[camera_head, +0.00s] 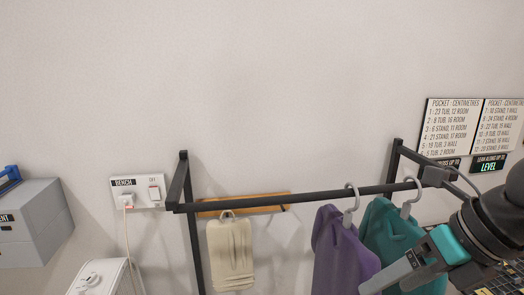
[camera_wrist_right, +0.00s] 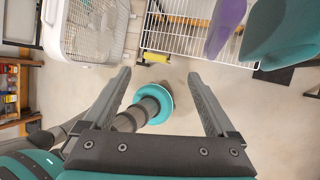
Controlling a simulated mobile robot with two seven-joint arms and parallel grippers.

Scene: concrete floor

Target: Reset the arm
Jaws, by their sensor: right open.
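My right gripper (camera_head: 385,281) comes in from the right in the head view, in front of the hanging garments. In the right wrist view its two grey fingers (camera_wrist_right: 160,78) are spread apart, with nothing between their tips. A purple garment (camera_head: 338,250) and a teal garment (camera_head: 388,232) hang from hooks on the black rail (camera_head: 300,195). They also show at the top right of the wrist view, purple (camera_wrist_right: 224,28) and teal (camera_wrist_right: 278,35), beyond the fingers. In the head view the gripper overlaps the teal garment; I cannot tell if they touch. My left gripper is out of view.
A cream bag-like item (camera_head: 230,255) hangs left of the garments. A socket panel (camera_head: 138,192) is on the wall, with grey drawers (camera_head: 35,225) at left. The wrist view shows a white wire rack (camera_wrist_right: 185,35), a white basket (camera_wrist_right: 88,32) and open concrete floor (camera_wrist_right: 265,110).

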